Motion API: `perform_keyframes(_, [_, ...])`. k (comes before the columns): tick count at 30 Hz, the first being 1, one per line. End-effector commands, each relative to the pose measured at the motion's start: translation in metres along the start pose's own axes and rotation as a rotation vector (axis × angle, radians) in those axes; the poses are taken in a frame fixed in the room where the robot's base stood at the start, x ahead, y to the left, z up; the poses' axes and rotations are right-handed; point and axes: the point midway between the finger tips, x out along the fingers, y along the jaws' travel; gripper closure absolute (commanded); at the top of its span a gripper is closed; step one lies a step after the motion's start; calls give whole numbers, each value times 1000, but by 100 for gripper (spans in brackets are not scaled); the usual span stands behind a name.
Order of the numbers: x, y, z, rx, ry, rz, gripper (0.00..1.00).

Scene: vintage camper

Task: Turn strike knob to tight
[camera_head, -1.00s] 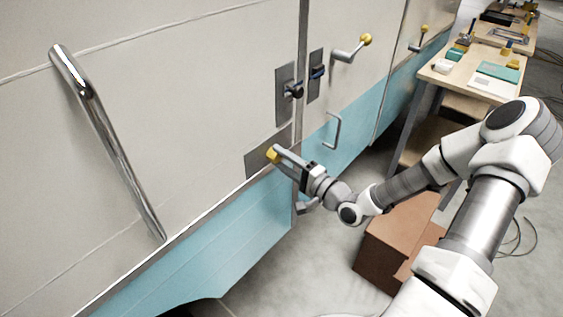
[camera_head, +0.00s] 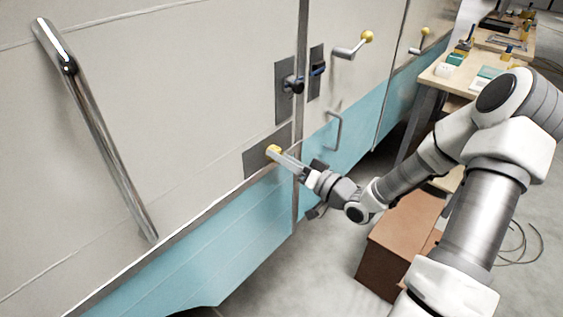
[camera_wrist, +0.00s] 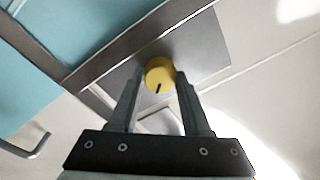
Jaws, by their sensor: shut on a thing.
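The strike knob (camera_wrist: 159,73) is a round yellow knob with a dark pointer mark on its face. It sits on a grey metal plate (camera_head: 257,159) low on the camper wall beside the door seam, and also shows in the head view (camera_head: 273,151). My gripper (camera_wrist: 158,80) is shut on the knob, with one finger on each side of it. In the head view the fingers (camera_head: 281,156) reach the knob from the lower right. In the wrist view the pointer mark points down and slightly left. I cannot read any tight marking.
A black latch knob (camera_head: 293,85) is on a plate above. A yellow-tipped crank handle (camera_head: 352,46) and a small grab handle (camera_head: 334,131) are to the right. A long chrome rail (camera_head: 100,135) is at left. A brown box (camera_head: 397,240) stands on the floor below my arm.

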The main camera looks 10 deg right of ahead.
Motion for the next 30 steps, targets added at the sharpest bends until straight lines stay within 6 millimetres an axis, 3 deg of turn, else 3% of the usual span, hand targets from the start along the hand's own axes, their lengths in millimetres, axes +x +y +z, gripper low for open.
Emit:
perform_keyframes(18, [0, 1, 2, -571, -29, -25, 100])
perform_keyframes(30, [0, 0, 1, -805, -39, -34, 100])
